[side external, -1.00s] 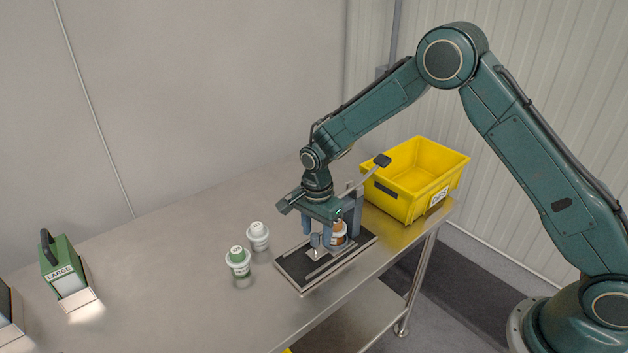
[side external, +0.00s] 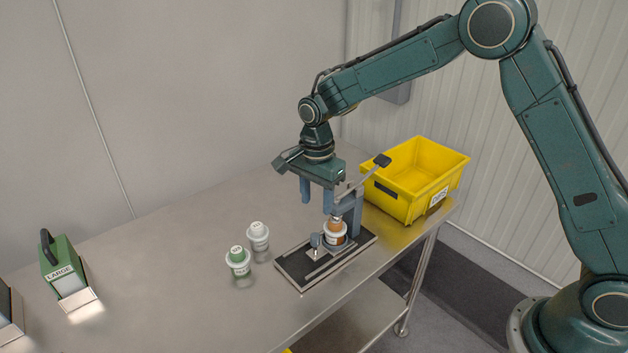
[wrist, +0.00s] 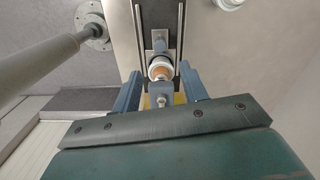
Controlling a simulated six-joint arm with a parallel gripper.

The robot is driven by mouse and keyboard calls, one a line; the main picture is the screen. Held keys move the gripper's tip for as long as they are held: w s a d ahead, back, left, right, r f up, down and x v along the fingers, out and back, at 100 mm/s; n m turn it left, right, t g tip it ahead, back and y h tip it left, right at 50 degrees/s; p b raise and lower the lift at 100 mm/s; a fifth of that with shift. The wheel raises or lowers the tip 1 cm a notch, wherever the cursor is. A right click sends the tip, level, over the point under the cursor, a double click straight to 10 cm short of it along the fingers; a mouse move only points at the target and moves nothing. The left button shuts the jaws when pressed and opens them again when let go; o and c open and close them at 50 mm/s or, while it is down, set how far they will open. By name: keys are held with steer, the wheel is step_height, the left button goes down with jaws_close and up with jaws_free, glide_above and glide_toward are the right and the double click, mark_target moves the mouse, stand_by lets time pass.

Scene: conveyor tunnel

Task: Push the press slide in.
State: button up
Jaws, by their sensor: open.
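The press has a black base plate (side external: 292,266), a blue-grey column (side external: 353,214) and a lever with a black knob (side external: 382,160). The press slide (side external: 316,241), a small grey piece with an upright handle, sits on the rail of the base. A white jar with an orange band (side external: 335,236) stands between this handle and the column; it also shows in the wrist view (wrist: 160,69). My gripper (side external: 317,202) is open and empty above the press, its fingertips clear of the slide and jar. I cannot tell whether the slide is fully in.
A green block labelled LARGE (side external: 66,270) is at far left. The left of the steel table (side external: 170,290) is mostly clear.

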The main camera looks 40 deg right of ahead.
step_height(320, 180, up, 4)
steer(key=shift+r, duration=0.1)
